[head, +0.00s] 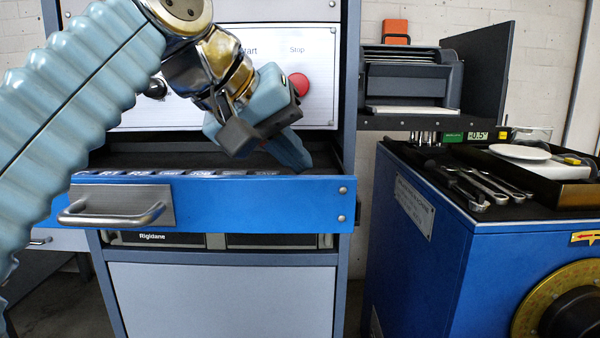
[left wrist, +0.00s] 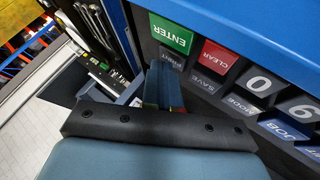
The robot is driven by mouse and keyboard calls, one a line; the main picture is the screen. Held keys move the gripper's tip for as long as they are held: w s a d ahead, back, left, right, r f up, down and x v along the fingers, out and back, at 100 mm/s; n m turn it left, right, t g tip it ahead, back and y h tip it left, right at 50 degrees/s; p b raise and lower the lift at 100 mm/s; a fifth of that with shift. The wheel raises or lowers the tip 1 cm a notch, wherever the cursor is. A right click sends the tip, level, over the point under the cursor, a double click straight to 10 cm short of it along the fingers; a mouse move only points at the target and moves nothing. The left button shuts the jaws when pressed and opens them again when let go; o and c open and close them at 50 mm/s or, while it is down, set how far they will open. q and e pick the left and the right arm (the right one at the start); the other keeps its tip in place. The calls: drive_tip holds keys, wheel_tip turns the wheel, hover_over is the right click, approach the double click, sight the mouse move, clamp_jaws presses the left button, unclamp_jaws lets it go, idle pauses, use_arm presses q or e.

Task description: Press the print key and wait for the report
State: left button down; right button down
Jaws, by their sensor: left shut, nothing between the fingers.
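The grey print key (left wrist: 171,58) shows in the left wrist view, between the green ENTER key (left wrist: 171,32) and the grey SAVE key (left wrist: 205,82). My left gripper (head: 294,152) is shut and empty, pointing down into the open blue-fronted keyboard drawer (head: 250,205). In the left wrist view its fingertips (left wrist: 164,72) are at the print key and partly cover it. I cannot tell whether they touch or press it. The dark printer (head: 410,75) stands at the right with a pale flat piece (head: 412,110) at its lower front; no print on it is readable. My right gripper is not in view.
A panel with a red Stop button (head: 299,84) is behind the drawer. A drawer handle (head: 112,214) sticks out in front. At the right, a blue machine (head: 420,245) carries wrenches (head: 485,186) and a white dish (head: 520,152).

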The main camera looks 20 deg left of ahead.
use_arm(q)
drive_tip(key=shift+r+p, duration=0.9)
drive_tip(key=shift+p, duration=0.15)
wheel_tip(320, 180, up, 2)
drive_tip(key=shift+w+r+p, duration=0.1)
drive_tip(key=shift+r+p, duration=0.05)
drive_tip(key=shift+p, duration=0.2)
drive_tip(key=shift+r, duration=1.3)
